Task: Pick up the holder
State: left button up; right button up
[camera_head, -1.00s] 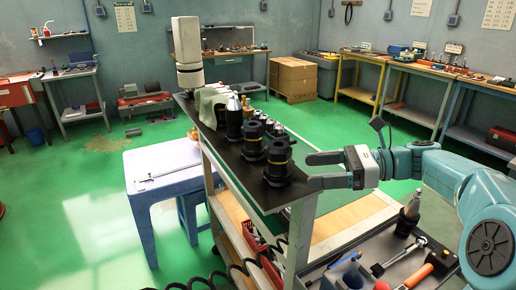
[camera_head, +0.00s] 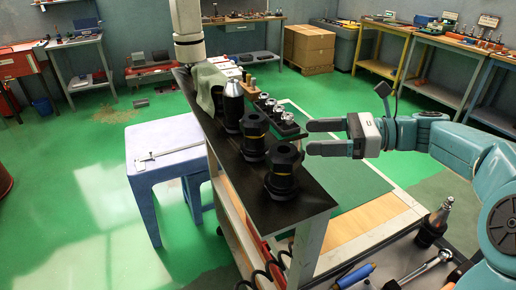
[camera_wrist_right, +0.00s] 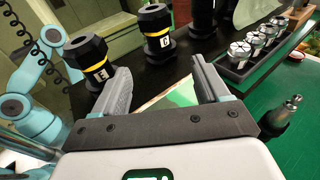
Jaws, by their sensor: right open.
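Two black holders with yellow bands stand upright on the black cart top: the front holder (camera_head: 281,172) and the one behind it (camera_head: 254,138). A third black holder with a pointed silver top (camera_head: 232,108) stands farther back. My right gripper (camera_head: 309,138) is open and empty, to the right of the holders, with its fingers pointing left. In the right wrist view its fingers (camera_wrist_right: 160,80) are apart; one banded holder (camera_wrist_right: 88,62) shows beyond the left finger and another (camera_wrist_right: 157,32) beyond the gap. Both look clear of the fingers. My left gripper is out of view.
A grey-green cloth (camera_head: 205,84) is at the far end. A silver-tipped tool (camera_head: 436,220) stands in the lower right tray.

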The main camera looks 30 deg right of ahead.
aim_at(254, 137)
jog(key=x, duration=0.8)
jog(key=shift+s+a, duration=0.1)
jog(key=shift+s, duration=0.1)
jog(key=x, duration=0.1)
jog(key=p+x, duration=0.1)
jog(key=x, duration=0.2)
jog(key=shift+w+a+r, duration=0.25)
jog(key=shift+a, duration=0.1)
jog(key=shift+w+a+f, duration=0.15)
jog(key=shift+w+a, duration=0.05)
jog(key=shift+w, duration=0.1)
grip_shut()
